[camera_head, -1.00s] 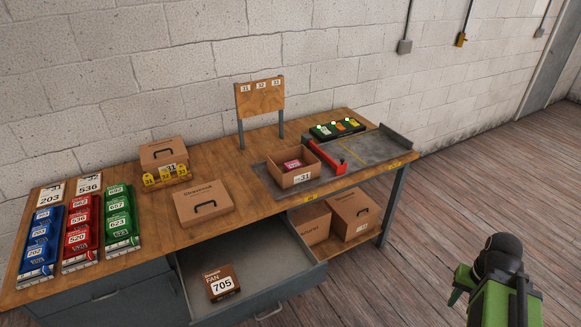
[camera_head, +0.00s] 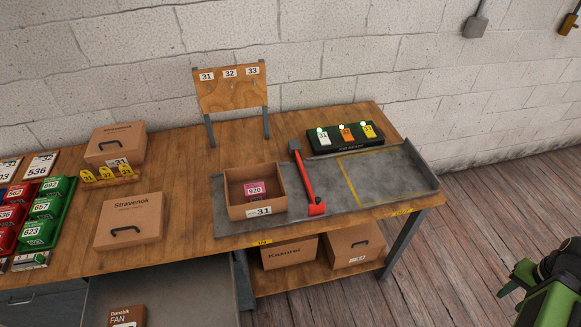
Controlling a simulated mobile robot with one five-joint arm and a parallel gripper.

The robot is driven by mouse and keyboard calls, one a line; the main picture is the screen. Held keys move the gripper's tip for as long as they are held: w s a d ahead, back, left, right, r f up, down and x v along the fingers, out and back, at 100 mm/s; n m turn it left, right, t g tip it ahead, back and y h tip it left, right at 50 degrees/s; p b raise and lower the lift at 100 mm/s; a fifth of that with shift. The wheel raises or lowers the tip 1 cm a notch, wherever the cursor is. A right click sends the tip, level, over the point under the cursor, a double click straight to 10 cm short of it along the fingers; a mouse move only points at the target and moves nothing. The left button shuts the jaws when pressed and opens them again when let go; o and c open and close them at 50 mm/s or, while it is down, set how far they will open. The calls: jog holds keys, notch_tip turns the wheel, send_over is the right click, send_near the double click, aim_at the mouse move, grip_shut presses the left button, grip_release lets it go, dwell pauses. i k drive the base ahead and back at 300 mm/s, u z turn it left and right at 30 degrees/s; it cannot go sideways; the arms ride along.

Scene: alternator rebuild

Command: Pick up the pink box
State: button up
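The pink box (camera_head: 255,191), with a white label reading 920, lies inside an open brown cardboard box (camera_head: 241,213) marked 31. That cardboard box stands on the left part of a grey metal tray (camera_head: 322,203) on the wooden workbench.
A red-handled tool (camera_head: 306,184) lies just right of the cardboard box. A black holder (camera_head: 345,136) with several coloured tags stands behind the tray. A signboard (camera_head: 231,89) rises at the back. An open drawer (camera_head: 170,285) juts out front left. Floor at right is clear.

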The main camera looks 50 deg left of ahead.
aim_at(254, 191)
jog(key=u, duration=0.05)
jog(key=i, duration=1.45)
jog(key=u, duration=2.35)
jog(key=k, duration=0.2)
jog(key=u, duration=1.7)
jog(key=i, duration=1.05)
jog(key=u, duration=0.35)
